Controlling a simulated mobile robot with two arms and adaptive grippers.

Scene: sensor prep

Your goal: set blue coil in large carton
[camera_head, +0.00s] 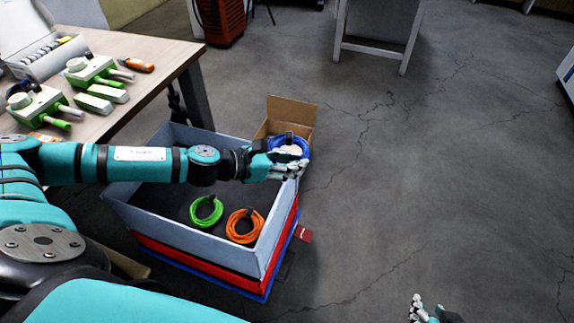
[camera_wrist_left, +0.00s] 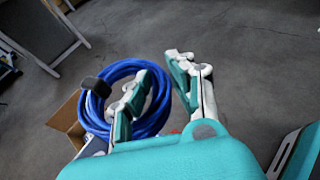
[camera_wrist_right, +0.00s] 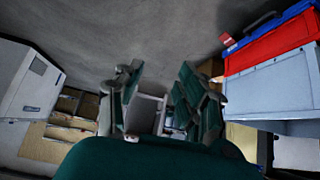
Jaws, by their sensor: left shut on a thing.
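The blue coil (camera_head: 304,144) is a ring of blue cable with a dark tie. My left gripper (camera_head: 287,168) holds it above the right rim of the grey bin. In the left wrist view the blue coil (camera_wrist_left: 158,117) hangs at one finger of the left gripper (camera_wrist_left: 160,90), whose fingertips look apart. An open brown cardboard carton (camera_head: 292,110) stands just behind the coil; the arm and coil hide much of it. It also shows in the left wrist view (camera_wrist_left: 66,120). My right gripper (camera_wrist_right: 162,90) is open and empty, low over the floor.
The grey bin (camera_head: 150,210) on a red crate (camera_head: 200,259) holds a green coil (camera_head: 206,212) and an orange coil (camera_head: 244,226). A wooden table (camera_head: 150,85) with green-and-white devices stands at the left.

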